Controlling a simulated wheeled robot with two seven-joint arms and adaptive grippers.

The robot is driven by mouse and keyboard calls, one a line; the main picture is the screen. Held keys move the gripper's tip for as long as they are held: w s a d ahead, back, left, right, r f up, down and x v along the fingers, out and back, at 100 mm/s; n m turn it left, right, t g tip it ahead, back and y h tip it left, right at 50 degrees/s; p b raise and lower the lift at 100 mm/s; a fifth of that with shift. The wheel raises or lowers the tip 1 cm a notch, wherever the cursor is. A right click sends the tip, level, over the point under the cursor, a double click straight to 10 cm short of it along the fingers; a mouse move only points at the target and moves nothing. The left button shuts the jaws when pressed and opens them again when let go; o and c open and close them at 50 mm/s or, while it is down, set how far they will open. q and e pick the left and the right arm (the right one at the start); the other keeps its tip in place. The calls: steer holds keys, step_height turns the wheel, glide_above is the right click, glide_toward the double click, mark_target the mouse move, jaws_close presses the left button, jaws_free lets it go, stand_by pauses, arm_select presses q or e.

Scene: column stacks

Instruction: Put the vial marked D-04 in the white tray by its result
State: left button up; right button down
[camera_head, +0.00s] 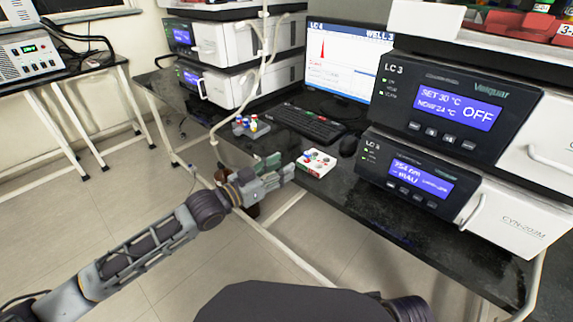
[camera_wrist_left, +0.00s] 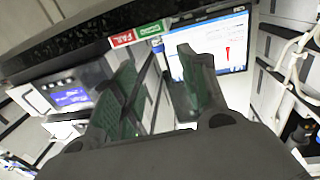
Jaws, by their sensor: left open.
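The white tray (camera_head: 318,168) stands at the bench's front edge, with several small coloured caps or marks on top. In the left wrist view a red label reading FAIL (camera_wrist_left: 122,40) and a green label (camera_wrist_left: 151,30) show beyond my fingers. A grey rack (camera_head: 238,130) with several coloured-cap vials (camera_head: 253,124) stands farther back, left of the keyboard. I cannot read D-04 on any vial. My left gripper (camera_head: 284,166) is open, just left of the white tray; no vial shows between its fingers (camera_wrist_left: 157,60). My right gripper is not in view.
A monitor (camera_head: 345,65) shows LC 4, WELL 3 and a tall red peak. A keyboard (camera_head: 304,122) and mouse (camera_head: 349,146) lie in front of it. The LC 3 instrument stack (camera_head: 460,75) stands right; another stack (camera_head: 225,45) stands left. A pale tube (camera_head: 262,70) hangs near the rack.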

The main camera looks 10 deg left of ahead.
arm_select(q)
steer(key=shift+v, duration=1.45)
